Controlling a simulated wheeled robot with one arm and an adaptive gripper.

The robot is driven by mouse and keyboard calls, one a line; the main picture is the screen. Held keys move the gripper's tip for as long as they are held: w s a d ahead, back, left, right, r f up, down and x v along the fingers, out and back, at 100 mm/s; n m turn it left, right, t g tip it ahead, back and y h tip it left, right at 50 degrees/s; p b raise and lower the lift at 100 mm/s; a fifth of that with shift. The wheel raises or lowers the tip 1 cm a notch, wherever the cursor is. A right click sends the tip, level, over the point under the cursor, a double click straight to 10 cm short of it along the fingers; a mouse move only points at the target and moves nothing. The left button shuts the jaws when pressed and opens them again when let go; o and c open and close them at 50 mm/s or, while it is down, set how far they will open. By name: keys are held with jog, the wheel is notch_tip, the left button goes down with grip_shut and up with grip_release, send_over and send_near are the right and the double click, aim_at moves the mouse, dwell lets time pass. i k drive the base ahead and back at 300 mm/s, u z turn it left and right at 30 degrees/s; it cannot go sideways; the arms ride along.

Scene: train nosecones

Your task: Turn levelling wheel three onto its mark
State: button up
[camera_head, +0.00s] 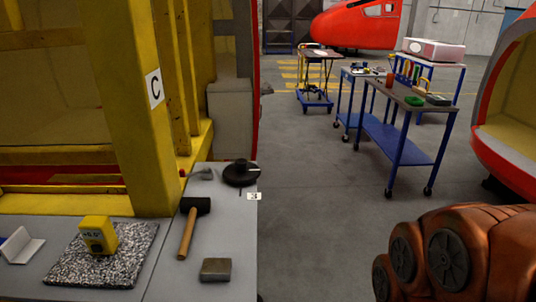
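A black levelling wheel (241,175) with a raised hub lies at the far right corner of the grey bench top (163,275). A small white tag (254,196) with a dark character, which looks like a 3, is on the bench edge just in front of it. A short dark line shows between the wheel and the tag. I cannot make out a mark on the wheel's rim. Copper-coloured links of my arm fill the lower right corner. My gripper is out of view.
A mallet (189,226), grey block (216,269), yellow gauge (98,235) on a speckled plate (67,269) and angled bracket (19,245) occupy the bench. A yellow post (135,120) marked C rises behind. Open floor (316,200) lies right, with blue trolleys (398,145) beyond.

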aim_at(241, 171)
jog(key=i, duration=0.6)
jog(key=u, duration=0.8)
jog(key=i, duration=0.55)
jog(key=u, duration=0.6)
